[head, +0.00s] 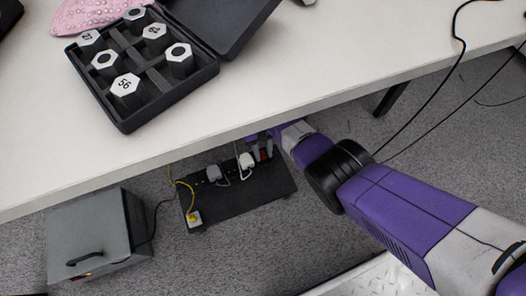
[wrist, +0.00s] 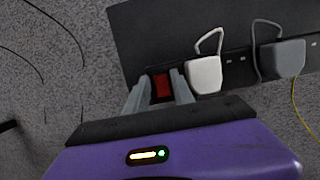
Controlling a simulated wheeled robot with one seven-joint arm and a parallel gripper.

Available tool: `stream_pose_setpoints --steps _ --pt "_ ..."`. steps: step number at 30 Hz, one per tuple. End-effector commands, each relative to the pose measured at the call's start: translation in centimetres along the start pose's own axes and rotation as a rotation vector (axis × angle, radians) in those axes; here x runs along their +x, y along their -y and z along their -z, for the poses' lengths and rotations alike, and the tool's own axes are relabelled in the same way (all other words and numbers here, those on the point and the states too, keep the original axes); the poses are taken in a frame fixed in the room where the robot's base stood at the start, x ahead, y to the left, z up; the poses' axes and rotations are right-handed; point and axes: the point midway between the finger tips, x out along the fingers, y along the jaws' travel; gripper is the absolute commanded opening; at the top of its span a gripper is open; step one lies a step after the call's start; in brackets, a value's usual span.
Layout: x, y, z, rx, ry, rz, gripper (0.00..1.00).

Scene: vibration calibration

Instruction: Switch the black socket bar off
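The black socket bar (head: 206,178) lies on a dark board under the table, and it also shows in the wrist view (wrist: 237,66). Its red rocker switch (wrist: 161,85) is at the bar's end, between my two fingers in the wrist view. My gripper (wrist: 160,90) is open, with a finger on each side of the switch. I cannot tell if the fingertips touch the bar. A white plug (wrist: 205,74) sits in the bar right beside the right finger. A grey plug (wrist: 281,58) sits further along. In the head view my gripper (head: 262,145) is partly hidden by the table edge.
The white table (head: 250,80) overhangs the bar and carries a black case (head: 140,117) of hexagonal weights. A grey box (head: 95,235) stands on the carpet at left. Cables hang at right.

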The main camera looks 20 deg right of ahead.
Motion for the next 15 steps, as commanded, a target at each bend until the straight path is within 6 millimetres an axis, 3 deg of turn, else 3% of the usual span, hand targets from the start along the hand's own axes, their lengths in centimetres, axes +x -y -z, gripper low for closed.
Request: stream_pose_setpoints --steps 15 --pt "-0.96 0.08 -0.02 -0.001 -0.001 0.001 0.42"
